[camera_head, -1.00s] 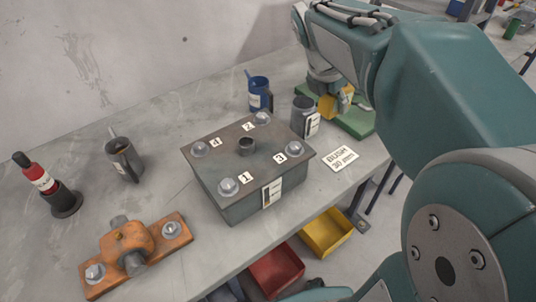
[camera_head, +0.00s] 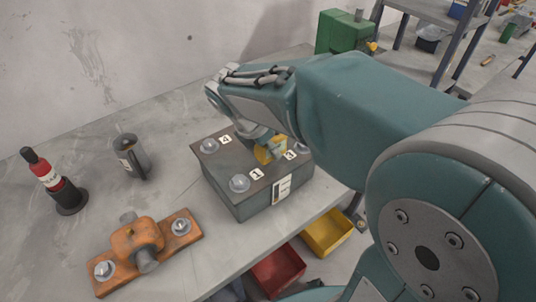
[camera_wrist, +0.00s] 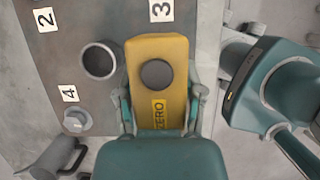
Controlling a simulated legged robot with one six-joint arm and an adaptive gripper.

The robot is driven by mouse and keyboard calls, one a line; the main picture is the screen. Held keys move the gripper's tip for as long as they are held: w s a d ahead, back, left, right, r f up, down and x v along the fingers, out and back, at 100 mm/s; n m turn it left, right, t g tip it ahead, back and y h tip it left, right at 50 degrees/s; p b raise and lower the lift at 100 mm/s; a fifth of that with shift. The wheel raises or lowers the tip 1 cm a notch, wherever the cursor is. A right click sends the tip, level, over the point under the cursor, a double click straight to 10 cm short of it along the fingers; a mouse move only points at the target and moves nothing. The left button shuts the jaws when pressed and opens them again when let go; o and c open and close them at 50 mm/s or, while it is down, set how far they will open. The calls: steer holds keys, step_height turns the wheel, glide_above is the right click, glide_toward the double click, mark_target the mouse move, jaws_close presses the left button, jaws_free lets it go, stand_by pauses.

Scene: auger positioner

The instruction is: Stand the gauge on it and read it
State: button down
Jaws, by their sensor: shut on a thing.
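The yellow gauge (camera_wrist: 160,50) has a dark round knob and a ZERO label. My gripper (camera_wrist: 158,104) is shut on it, with one finger on each side. In the head view the gauge (camera_head: 266,153) is over the top of the grey box (camera_head: 238,203), partly behind my wrist. Whether it touches the plate, I cannot tell. In the wrist view the gauge is beside the dark central ring (camera_wrist: 99,60), between it and the label 3 side. Labels 2, 3 and 4 show there; label 1 shows in the head view. No gauge reading is visible.
Bolt heads (camera_head: 239,183) stand up at the plate's corners. Red (camera_head: 277,270) and yellow (camera_head: 327,232) bins sit below the table edge.

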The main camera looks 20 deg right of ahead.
steer(key=x, duration=0.3)
steer(key=shift+s+a+f, duration=0.1)
steer(key=shift+s+f, duration=0.1)
steer(key=shift+f, duration=0.1)
